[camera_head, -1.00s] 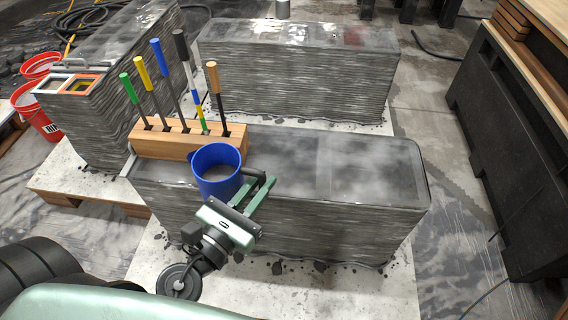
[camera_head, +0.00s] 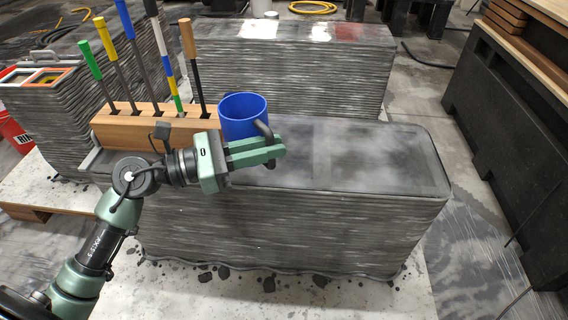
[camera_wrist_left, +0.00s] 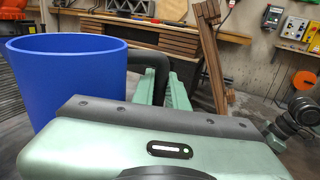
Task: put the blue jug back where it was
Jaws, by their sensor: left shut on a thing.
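The blue jug (camera_head: 239,113) is upright at the right end of the wooden tool rack, over the top of the near grey layered concrete block (camera_head: 375,165). Its dark handle (camera_head: 263,130) points right and toward me. My left gripper (camera_head: 276,150) reaches in from the left, in front of the jug, and is shut on the handle. The fingers hide the jug's bottom, so I cannot tell whether it touches the block. In the left wrist view the jug (camera_wrist_left: 68,85) fills the left side, with its handle (camera_wrist_left: 150,66) at the fingers.
The wooden rack (camera_head: 130,131) holds several upright tools with coloured handles, close to the jug's left. The block's top is clear to the right. Another layered block (camera_head: 290,75) stands behind. A dark bench (camera_head: 525,150) is at the right, a red bucket (camera_head: 14,132) at the left.

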